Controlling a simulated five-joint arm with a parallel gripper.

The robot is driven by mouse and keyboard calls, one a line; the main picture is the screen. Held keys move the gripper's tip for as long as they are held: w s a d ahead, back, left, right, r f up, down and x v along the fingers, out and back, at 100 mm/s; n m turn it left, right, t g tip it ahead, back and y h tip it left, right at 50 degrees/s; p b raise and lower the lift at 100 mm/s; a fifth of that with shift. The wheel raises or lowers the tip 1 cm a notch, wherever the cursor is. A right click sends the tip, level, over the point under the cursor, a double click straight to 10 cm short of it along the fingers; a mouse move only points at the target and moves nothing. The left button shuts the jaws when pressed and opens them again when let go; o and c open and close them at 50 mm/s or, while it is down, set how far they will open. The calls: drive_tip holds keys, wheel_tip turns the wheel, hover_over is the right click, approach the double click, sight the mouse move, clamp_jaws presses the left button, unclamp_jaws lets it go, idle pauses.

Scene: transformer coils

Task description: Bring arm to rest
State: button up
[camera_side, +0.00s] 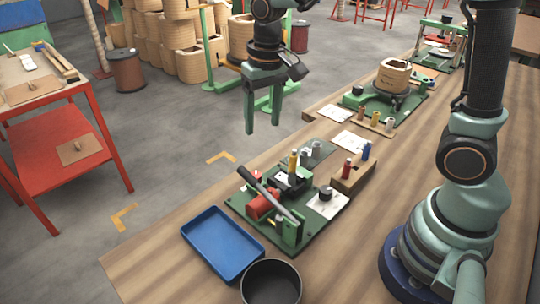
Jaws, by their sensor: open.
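My gripper (263,127) hangs from my arm in the upper middle of the side view. Its two green fingers point down and stand apart, with nothing between them. It is in the air, past the table's far-left edge as seen here, and touches nothing. The rest of my arm rises from its round base at the right of the wooden table (170,248).
A green fixture plate (318,234) with a lever stands near the table's middle. A blue tray (222,246) and a dark round bin (271,285) are in front. A coil on a green stand (393,76) is farther back. A red bench (75,155) stands left.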

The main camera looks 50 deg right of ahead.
drive_tip(key=s+d+r+n+t, duration=0.2)
drive_tip(key=s+d+r+t, duration=0.2)
drive_tip(key=s, duration=0.6)
wheel_tip(320, 180, up, 2)
drive_tip(key=shift+d+r+t, duration=0.1)
drive_tip(key=shift+d+t, duration=0.3)
drive_tip(key=shift+d, duration=0.65)
